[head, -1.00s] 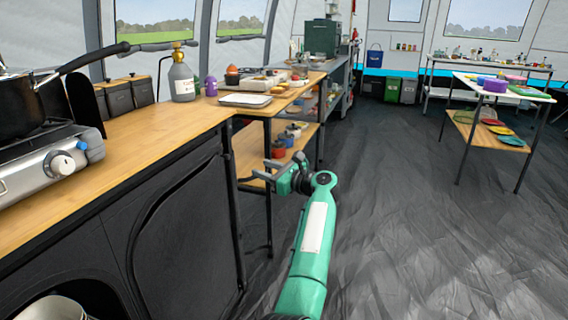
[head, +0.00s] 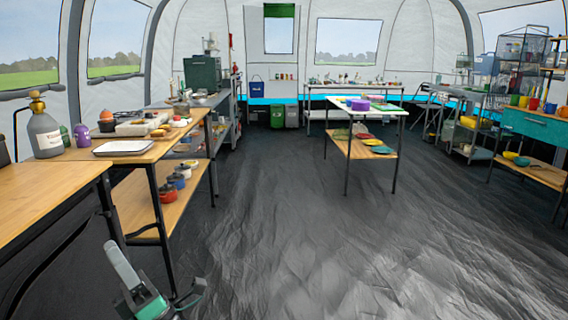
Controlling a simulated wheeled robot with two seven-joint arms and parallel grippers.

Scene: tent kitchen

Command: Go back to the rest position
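My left gripper (head: 122,264) is low in the head view at the bottom left, in front of the wooden tables and over the dark floor. A light grey finger part points up and left from its green and black body. I see nothing held in it. My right gripper is out of view.
A wooden counter (head: 40,190) is at the left edge. Beyond it, a two-level wooden table (head: 135,200) carries a tray (head: 124,147) and several pots on its shelf. A white-topped table (head: 372,112) stands further back. A teal-drawer table (head: 535,124) is at right. The middle floor (head: 330,230) is clear.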

